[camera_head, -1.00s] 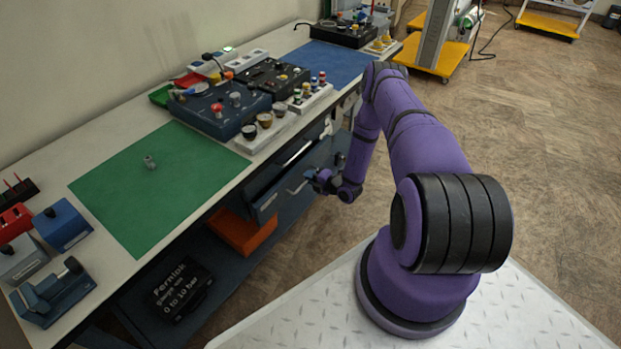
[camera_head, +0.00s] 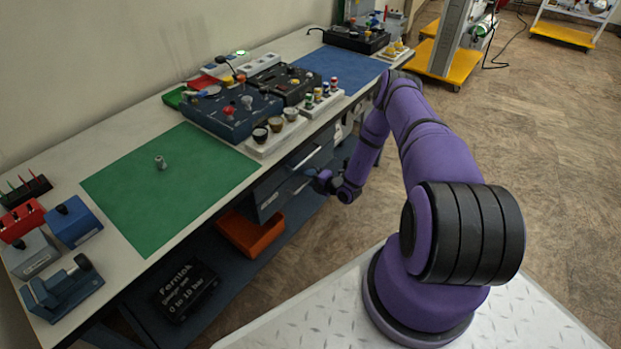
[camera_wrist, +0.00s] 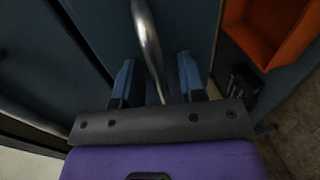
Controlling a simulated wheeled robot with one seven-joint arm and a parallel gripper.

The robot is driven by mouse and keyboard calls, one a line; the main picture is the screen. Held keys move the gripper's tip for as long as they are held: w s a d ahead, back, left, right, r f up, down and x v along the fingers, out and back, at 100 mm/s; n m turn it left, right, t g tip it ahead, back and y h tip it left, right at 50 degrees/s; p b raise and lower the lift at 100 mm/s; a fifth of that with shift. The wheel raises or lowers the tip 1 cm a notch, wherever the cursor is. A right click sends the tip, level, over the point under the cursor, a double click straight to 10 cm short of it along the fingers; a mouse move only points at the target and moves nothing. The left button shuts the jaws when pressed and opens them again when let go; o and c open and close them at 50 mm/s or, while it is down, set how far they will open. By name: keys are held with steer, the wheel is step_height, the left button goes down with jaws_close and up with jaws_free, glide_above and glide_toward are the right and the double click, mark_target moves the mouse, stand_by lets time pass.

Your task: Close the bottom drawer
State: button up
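The bottom drawer (camera_head: 287,193) is the lower dark blue drawer in the unit under the bench, with a curved metal handle. Its front seems to stand close to the unit; I cannot tell whether a small gap is left. My gripper (camera_head: 318,181) is at the right part of this drawer's front. In the wrist view, the metal handle (camera_wrist: 147,38) runs down between the two parted fingers of my gripper (camera_wrist: 157,80), with space on both sides. Whether a fingertip touches the drawer front is hidden.
Another drawer (camera_head: 308,158) with a handle is above. An orange bin (camera_head: 250,234) and a black case (camera_head: 186,291) are on the lower shelf at left. The bench top holds a green mat (camera_head: 170,205) and several devices. The floor (camera_head: 520,150) at right is open.

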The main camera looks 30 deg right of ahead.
steer(key=v, duration=1)
steer(key=shift+s, duration=0.3)
steer(key=shift+d, duration=0.1)
